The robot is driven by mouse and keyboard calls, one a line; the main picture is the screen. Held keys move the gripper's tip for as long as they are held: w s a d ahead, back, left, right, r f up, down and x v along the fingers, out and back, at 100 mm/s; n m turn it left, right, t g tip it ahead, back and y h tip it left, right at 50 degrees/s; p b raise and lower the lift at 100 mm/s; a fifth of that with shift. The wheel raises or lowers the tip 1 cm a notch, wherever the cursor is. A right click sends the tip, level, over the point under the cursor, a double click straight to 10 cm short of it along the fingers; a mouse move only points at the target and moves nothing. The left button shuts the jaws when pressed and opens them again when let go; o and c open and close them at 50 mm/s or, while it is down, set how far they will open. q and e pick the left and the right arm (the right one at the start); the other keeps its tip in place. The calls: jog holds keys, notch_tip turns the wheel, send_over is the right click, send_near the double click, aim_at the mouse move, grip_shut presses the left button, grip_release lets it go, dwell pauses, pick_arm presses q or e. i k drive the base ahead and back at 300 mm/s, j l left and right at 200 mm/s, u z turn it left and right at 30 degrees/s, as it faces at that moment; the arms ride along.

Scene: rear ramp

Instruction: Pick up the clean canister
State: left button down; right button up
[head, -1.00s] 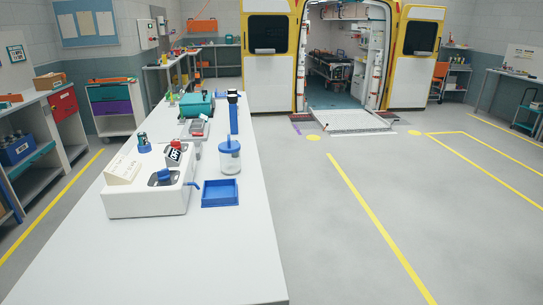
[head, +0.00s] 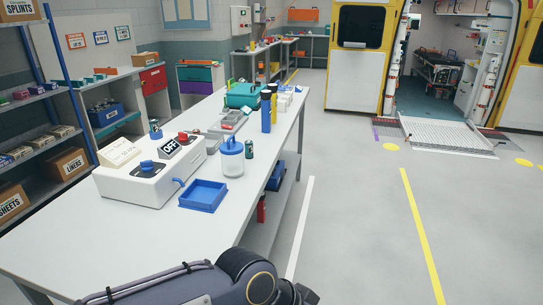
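A clear canister with a blue lid (head: 232,158) stands upright on the white table, at the right of the white machine (head: 152,172) with its "OFF" sign. It looks empty, but it is small in view. A blue open tray (head: 203,195) lies in front of it on the table. One of my arms, dark grey, crosses the bottom of the head view over the table's near end. Its gripper does not show, and neither does my other gripper. Nothing of mine touches the canister.
Behind the canister are a small dark can (head: 249,150), blue upright cylinders (head: 266,110) and a teal case (head: 243,95). Shelves with boxes (head: 68,162) stand at the left. The floor right of the table is clear up to the ambulance ramp (head: 445,135).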

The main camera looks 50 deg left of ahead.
aim_at(232, 153)
jog(key=i+u, duration=0.4)
jog(key=i, duration=0.15)
jog(key=i+l+u, duration=0.4)
jog(key=i+j+u, duration=0.15)
jog(key=u, duration=0.35)
jog(key=i+u, duration=0.3)
jog(key=u, duration=0.15)
jog(key=i+u, duration=0.2)
jog(key=u, duration=0.3)
jog(key=i+u, duration=0.25)
jog(key=u, duration=0.2)
jog(key=i+l+u, duration=0.2)
jog(key=u, duration=0.3)
jog(key=i+u, duration=0.3)
jog(key=u, duration=0.15)
jog(key=i+l+u, duration=0.1)
jog(key=i+u, duration=0.2)
jog(key=u, duration=0.15)
